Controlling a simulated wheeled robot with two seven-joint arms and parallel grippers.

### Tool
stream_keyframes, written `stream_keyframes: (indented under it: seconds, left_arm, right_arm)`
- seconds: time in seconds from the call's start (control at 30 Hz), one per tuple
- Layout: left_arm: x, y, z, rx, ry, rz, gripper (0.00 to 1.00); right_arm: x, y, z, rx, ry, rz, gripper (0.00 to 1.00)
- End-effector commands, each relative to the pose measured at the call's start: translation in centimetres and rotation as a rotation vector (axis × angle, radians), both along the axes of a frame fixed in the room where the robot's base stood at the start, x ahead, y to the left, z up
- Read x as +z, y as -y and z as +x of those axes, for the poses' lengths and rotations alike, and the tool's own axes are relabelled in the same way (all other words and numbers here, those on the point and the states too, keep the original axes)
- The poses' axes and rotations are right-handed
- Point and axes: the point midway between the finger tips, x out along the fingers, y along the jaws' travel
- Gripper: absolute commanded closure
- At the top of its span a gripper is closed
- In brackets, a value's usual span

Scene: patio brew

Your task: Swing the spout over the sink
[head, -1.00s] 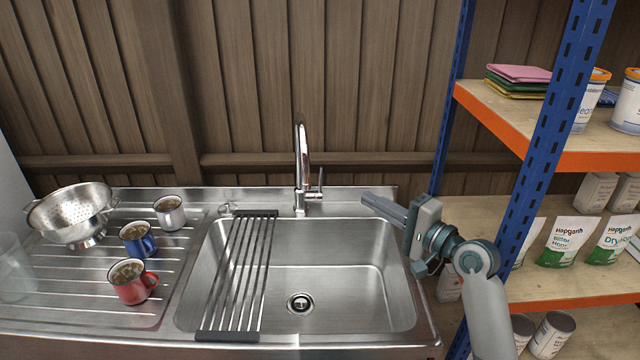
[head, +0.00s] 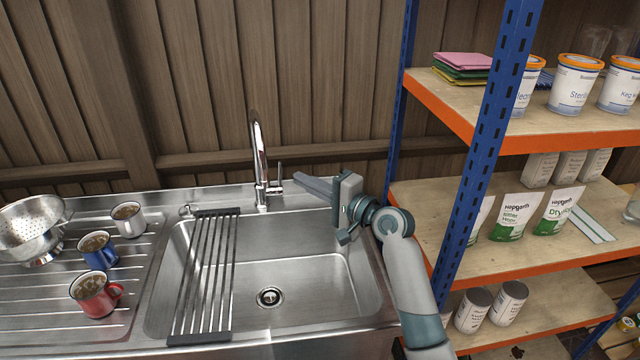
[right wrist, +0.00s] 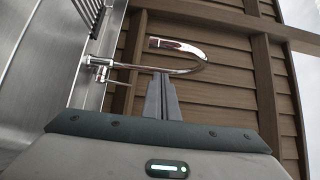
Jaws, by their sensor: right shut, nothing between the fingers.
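The chrome tap's spout (head: 259,145) stands upright at the back of the steel sink (head: 300,280). Its curved top and outlet seem to point toward the front, over the basin. The tap's side lever (head: 277,177) is on its right. My right gripper (head: 300,183) is shut and empty, just right of the tap, above the basin's back right part. In the right wrist view the shut fingers (right wrist: 161,80) end close to the spout (right wrist: 195,62); I cannot tell if they touch it. My left gripper is not in view.
A black-ended rack (head: 205,280) lies across the sink's left part. Red (head: 93,296), blue (head: 97,252) and white (head: 128,219) mugs and a colander (head: 30,225) stand on the drainer. A blue-posted shelf (head: 480,150) is close to my right arm.

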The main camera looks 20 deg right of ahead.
Motion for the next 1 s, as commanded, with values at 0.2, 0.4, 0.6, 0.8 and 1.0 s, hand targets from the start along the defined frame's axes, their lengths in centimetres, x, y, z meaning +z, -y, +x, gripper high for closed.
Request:
stream_keyframes:
  seconds: [0.2, 0.4, 0.6, 0.8, 1.0]
  left_arm:
    - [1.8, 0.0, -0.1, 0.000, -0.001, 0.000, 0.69]
    - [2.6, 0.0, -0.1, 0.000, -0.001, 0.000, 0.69]
    - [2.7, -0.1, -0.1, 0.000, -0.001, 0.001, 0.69]
    - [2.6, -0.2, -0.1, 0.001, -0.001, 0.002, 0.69]
    - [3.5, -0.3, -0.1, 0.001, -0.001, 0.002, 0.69]
  right_arm:
    - [0.4, -2.5, 2.4, 0.002, -0.001, 0.004, 1.00]
    - [0.2, -4.2, 3.0, 0.000, 0.000, 0.002, 1.00]
    - [0.0, -4.7, 3.1, 0.000, 0.000, 0.000, 1.00]
    - [0.0, -4.6, 3.1, 0.000, 0.000, 0.000, 1.00]
    - [0.2, -6.0, 3.2, 0.001, -0.001, 0.002, 1.00]
